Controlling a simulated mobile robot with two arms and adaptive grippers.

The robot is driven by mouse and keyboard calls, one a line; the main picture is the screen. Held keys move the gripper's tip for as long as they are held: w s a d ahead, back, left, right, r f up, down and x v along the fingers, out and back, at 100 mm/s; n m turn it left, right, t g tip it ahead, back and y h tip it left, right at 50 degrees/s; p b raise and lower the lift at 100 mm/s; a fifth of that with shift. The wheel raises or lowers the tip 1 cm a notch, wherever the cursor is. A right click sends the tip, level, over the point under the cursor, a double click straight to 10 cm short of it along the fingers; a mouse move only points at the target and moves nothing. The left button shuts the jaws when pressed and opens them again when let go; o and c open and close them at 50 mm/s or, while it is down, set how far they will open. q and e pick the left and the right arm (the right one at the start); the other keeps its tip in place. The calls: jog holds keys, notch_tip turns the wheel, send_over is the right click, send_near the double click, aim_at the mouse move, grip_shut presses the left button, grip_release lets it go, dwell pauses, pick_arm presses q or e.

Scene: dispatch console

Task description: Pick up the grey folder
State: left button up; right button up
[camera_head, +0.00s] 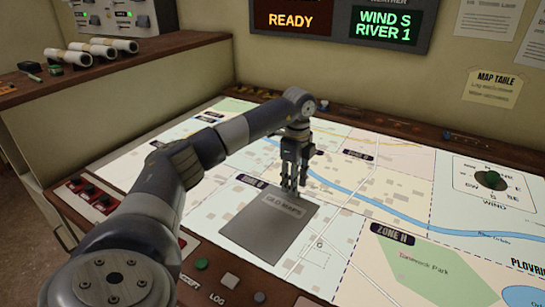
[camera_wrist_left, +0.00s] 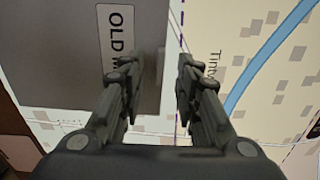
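The grey folder (camera_head: 268,228), labelled "OLD MAPS", lies flat on the lit map table (camera_head: 350,225). In the left wrist view the folder (camera_wrist_left: 60,70) fills the upper left, with its label partly hidden by a finger. My left gripper (camera_head: 291,187) points down at the folder's far edge, by the label. In the wrist view my left gripper (camera_wrist_left: 161,72) is open, with a gap between its fingers. One finger is over the folder and the other over the map, with the folder's edge between them. I cannot tell whether the fingertips touch anything. My right gripper is not in view.
Buttons and switches (camera_head: 202,263) line the table's wooden front rim. Rolled papers (camera_head: 82,56) lie on a wooden side counter at the upper left. The map right of the folder is mostly clear.

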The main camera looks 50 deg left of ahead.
pick_arm(q)
notch_tip(320, 180, down, 2)
jog(key=shift+f, duration=0.15)
grip_shut()
